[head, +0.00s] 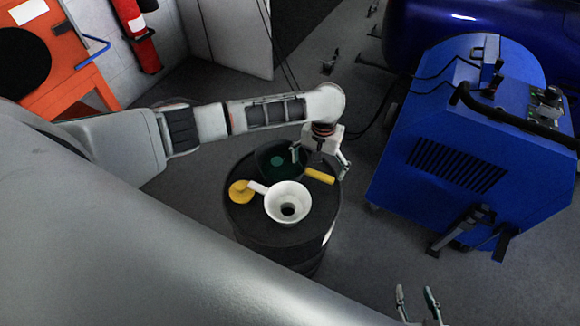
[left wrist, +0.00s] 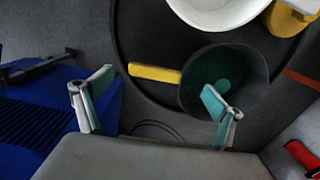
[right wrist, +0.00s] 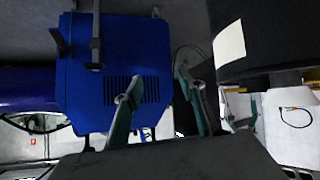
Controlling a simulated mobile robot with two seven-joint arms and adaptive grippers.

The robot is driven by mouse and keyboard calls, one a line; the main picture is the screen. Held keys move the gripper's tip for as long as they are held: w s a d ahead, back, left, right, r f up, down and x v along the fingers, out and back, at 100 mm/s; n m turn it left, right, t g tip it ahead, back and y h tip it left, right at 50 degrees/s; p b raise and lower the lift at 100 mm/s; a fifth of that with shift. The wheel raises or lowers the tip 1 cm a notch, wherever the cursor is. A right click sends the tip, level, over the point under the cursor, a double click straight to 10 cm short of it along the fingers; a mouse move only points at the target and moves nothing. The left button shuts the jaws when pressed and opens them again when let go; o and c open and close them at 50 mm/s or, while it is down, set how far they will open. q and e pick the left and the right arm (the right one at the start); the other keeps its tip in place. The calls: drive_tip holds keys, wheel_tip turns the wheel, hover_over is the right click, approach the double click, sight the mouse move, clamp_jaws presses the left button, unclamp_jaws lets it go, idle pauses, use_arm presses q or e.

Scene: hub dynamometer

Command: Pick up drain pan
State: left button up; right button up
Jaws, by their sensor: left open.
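The drain pan appears to be the dark green bowl (head: 278,160) with a yellow handle (head: 320,176), on top of a black drum (head: 285,232). My left gripper (head: 321,163) is open above the pan's handle side. In the left wrist view the pan (left wrist: 228,80) lies ahead of the fingers, its yellow handle (left wrist: 155,73) beyond the gap between them; I see no grip on it. One left finger overlaps the pan's near rim in that view. My right gripper (head: 415,292) is open and empty, low at the bottom right of the head view, away from the drum.
A white funnel (head: 288,198) and a yellow round object (head: 240,192) share the drum top with the pan. A blue machine (head: 470,140) stands to the right. An orange cabinet (head: 60,65) and red extinguisher (head: 137,40) are at the upper left. Floor around the drum is mostly clear.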

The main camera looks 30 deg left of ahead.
sight(318, 174)
use_arm(q)
drive_tip(key=shift+w+f, duration=0.1)
drive_tip(key=shift+f, duration=0.3)
wheel_tip(318, 174, down, 4)
drive_tip(key=shift+w+d+r+b, duration=0.1)
drive_tip(key=shift+d+r+b, duration=0.05)
drive_tip(key=shift+b, duration=1)
drive_tip(key=shift+w+f, duration=0.15)
drive_tip(key=shift+f, duration=0.3)
drive_tip(key=shift+r, duration=0.15)
drive_tip(key=c, duration=1.5)
